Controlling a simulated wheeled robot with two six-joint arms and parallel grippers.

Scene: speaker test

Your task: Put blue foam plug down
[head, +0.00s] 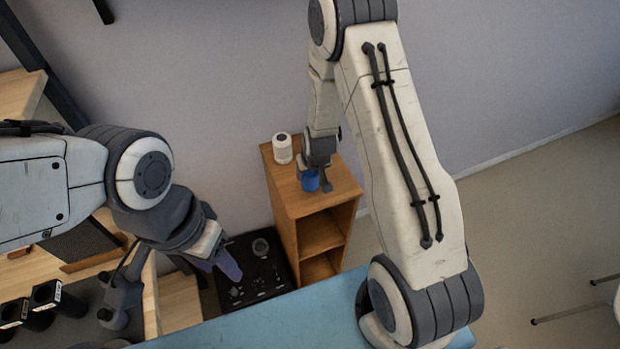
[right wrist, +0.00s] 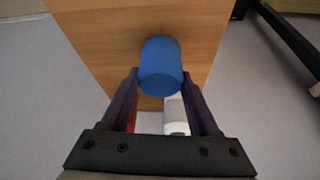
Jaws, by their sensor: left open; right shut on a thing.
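The blue foam plug (head: 309,181) is at the top of a small wooden shelf unit (head: 340,182). My right gripper (head: 318,180) is shut on the plug. In the right wrist view the plug (right wrist: 160,66) is a plain blue cylinder between the two fingertips (right wrist: 160,80), over the wooden top (right wrist: 85,25). I cannot tell whether its underside touches the wood. My left gripper (head: 228,264) is open and empty, over a black panel with knobs, well to the left of the shelf unit.
A white cylinder (head: 283,148) stands on the shelf unit's back left corner, close to the right gripper. The black panel (head: 250,285) lies left of the unit. A blue surface (head: 270,325) is in front. Black cylinders (head: 45,294) stand at the lower left.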

